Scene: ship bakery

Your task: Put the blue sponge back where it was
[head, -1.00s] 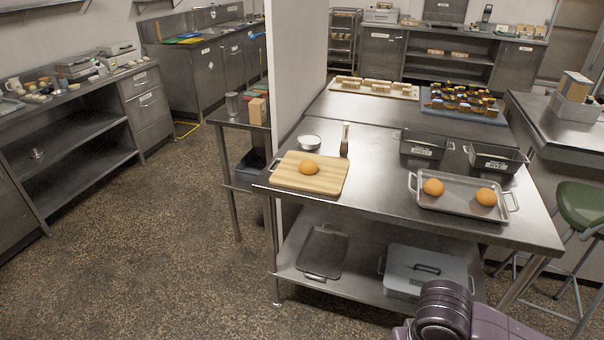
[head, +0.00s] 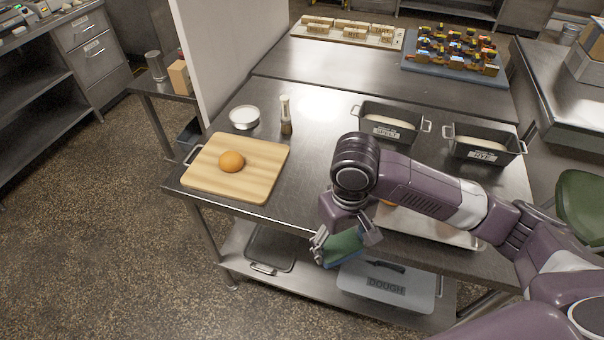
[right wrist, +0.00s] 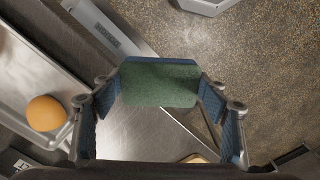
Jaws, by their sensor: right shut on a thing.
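The sponge (head: 342,247) has a green face and a blue underside. My right gripper (head: 345,243) is shut on it and holds it in front of the steel table's (head: 300,185) front edge, above the lower shelf. In the right wrist view the sponge (right wrist: 160,84) sits between the two fingers, green face toward the camera, blue at its far edge. No marked spot for the sponge can be made out. My left gripper is not in view.
A cutting board (head: 258,178) with a bun (head: 231,161), a white bowl (head: 244,117) and a shaker (head: 286,120) stand at left. Two dough tins (head: 387,131) stand behind my arm, which partly hides a tray (head: 430,226) with buns. Clear steel lies between board and arm. A dough box (head: 388,284) sits below.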

